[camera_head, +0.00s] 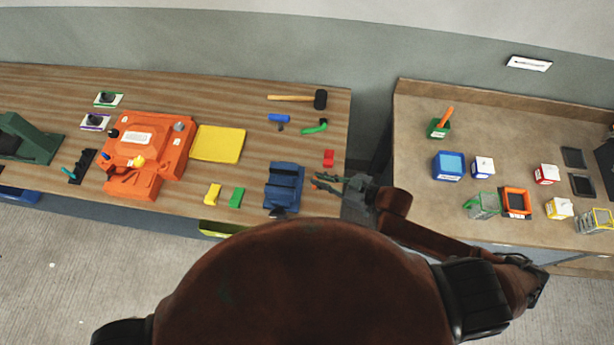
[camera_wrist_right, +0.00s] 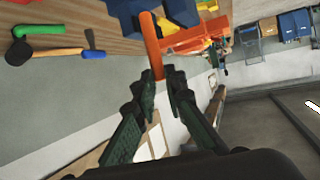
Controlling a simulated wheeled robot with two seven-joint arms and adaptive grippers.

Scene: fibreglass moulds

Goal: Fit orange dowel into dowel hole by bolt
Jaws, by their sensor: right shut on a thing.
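My right gripper (camera_head: 330,182) is just right of the blue block (camera_head: 283,187), near the right end of the wooden workbench. In the wrist view the right gripper (camera_wrist_right: 166,82) is shut on the near end of the orange dowel (camera_wrist_right: 151,42), which sticks out ahead of the fingertips. The orange mould (camera_head: 172,157) sits left of centre on the bench, well away from the dowel. I cannot make out the dowel hole or bolt. My left gripper is out of view.
Yellow (camera_head: 213,195) and green (camera_head: 237,197) blocks lie between mould and blue block. A yellow plate (camera_head: 218,144), a mallet (camera_head: 320,99) and a red piece (camera_head: 329,158) lie behind. A second table (camera_head: 420,205) with several small boxes stands right, across a gap.

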